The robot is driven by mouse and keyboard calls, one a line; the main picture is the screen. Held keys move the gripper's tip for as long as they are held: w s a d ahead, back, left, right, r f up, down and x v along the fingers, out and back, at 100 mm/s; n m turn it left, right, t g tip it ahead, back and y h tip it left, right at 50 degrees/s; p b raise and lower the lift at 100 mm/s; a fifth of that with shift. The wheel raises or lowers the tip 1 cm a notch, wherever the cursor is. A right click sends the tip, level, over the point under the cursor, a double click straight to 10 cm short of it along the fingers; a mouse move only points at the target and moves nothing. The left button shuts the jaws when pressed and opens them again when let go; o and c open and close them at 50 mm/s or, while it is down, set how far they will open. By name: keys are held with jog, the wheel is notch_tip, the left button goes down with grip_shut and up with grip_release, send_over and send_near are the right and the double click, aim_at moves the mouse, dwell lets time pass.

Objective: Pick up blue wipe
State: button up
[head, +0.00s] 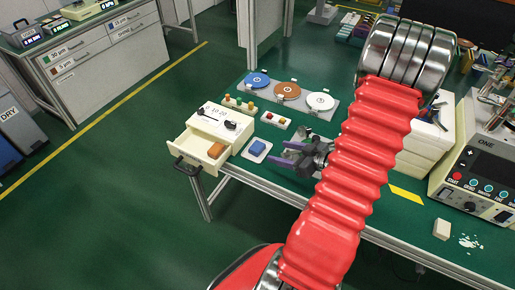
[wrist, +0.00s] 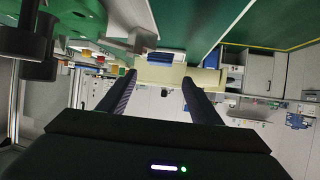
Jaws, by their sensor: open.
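The blue wipe (head: 257,148) looks like a small blue block. It lies on a white pad on the green bench, near the front edge and right of the cream drawer box. My gripper (head: 279,154) is just to its right in the head view, with its fingers apart and pointing left toward it. They look empty and apart from the wipe; their exact height above the bench is hard to tell. In the wrist view, a blue patch (wrist: 160,57) that looks like the wipe shows between the fingertips of my gripper (wrist: 160,82).
The cream box (head: 213,128) has an open drawer (head: 193,151) holding an orange block (head: 216,150).

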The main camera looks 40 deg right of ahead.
aim_at(259, 148)
jog(key=shift+x, duration=2.9)
jog(key=shift+w, duration=0.1)
jog(key=shift+x, duration=2.55)
jog(key=shift+a+f, duration=0.1)
jog(key=shift+f, duration=0.05)
jog(key=c, duration=0.8)
jog(key=shift+o, duration=0.2)
notch_tip(259, 148, up, 10)
